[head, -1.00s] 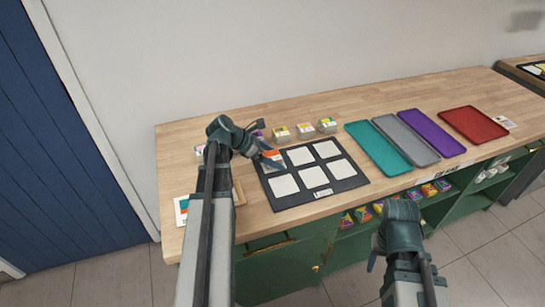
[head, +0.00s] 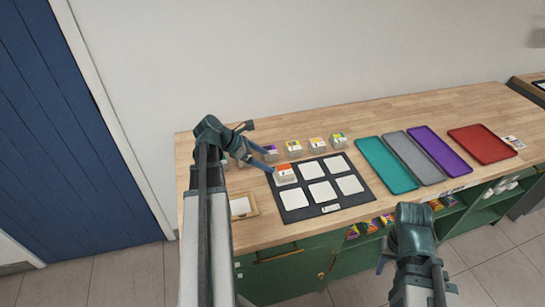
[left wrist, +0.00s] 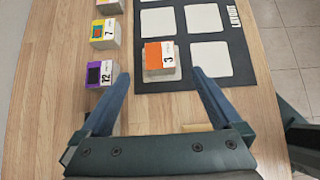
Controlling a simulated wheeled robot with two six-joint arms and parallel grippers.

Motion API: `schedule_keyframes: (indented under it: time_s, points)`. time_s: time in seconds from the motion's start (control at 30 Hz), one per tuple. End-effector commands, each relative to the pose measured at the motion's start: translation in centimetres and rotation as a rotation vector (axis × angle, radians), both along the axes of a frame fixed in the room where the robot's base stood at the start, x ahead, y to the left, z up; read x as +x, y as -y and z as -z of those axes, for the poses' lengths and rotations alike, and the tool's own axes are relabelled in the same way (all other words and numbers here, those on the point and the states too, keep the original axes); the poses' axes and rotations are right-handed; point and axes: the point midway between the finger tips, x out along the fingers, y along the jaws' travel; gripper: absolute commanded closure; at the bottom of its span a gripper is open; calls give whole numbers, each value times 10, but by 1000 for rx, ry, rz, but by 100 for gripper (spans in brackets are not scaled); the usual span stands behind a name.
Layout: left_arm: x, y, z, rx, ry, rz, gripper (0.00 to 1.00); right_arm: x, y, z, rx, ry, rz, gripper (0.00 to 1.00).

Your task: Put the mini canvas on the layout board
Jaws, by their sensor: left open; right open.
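The orange-topped mini canvas (head: 285,172), marked 3, lies on the dark layout board (head: 326,209), on its back-left white square. It also shows in the left wrist view (left wrist: 158,56), flat on the square with a pale rim around it. My left gripper (head: 268,161) is open and empty just left of the canvas. In the left wrist view its fingertips (left wrist: 160,75) stand wide apart, clear of the block. The board's other white squares are bare. My right gripper (head: 381,258) is open and empty in front of the counter, away from the board.
Several similar numbered blocks (head: 293,149) stand in a row behind the board. Teal (head: 386,165), grey, purple and red (head: 481,141) trays lie to the right. A small wooden frame (head: 243,206) lies left of the board. Open shelves sit below the counter.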

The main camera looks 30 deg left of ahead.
Motion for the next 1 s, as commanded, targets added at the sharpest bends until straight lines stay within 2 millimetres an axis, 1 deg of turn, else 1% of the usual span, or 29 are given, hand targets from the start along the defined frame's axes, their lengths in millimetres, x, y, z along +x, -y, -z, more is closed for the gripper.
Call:
schedule_keyframes:
  time_s: [0.03,0.13,0.47,0.57,0.67,0.77,0.8,0.83,0.87,0.9,0.97,1.0]
  points:
    - [-3,-2,-6,0,0,-1,1,0,0,-6,0,0,0,50]
    - [-6,-5,-9,-1,0,-1,1,0,0,-8,0,0,0,50]
    - [-7,-6,-8,-1,0,1,1,0,0,-8,0,0,0,50]
    - [-6,-1,-7,10,1,20,1,0,0,-8,0,0,0,50]
    - [-3,25,-2,71,4,127,1,0,0,-8,0,0,0,50]
    - [0,73,10,192,21,349,1,0,0,-8,0,0,0,50]
    - [-1,96,15,250,30,462,1,0,0,-8,0,0,0,50]
    - [-2,113,19,294,40,551,1,0,0,-8,0,0,0,50]
    - [-4,129,23,337,49,642,1,0,0,-8,0,0,0,50]
    - [-8,150,27,393,64,763,1,0,0,-8,0,0,0,50]
    - [-14,179,34,472,89,945,1,0,0,-8,0,0,0,50]
    - [-19,197,37,522,108,1066,1,0,0,-8,0,0,0,50]
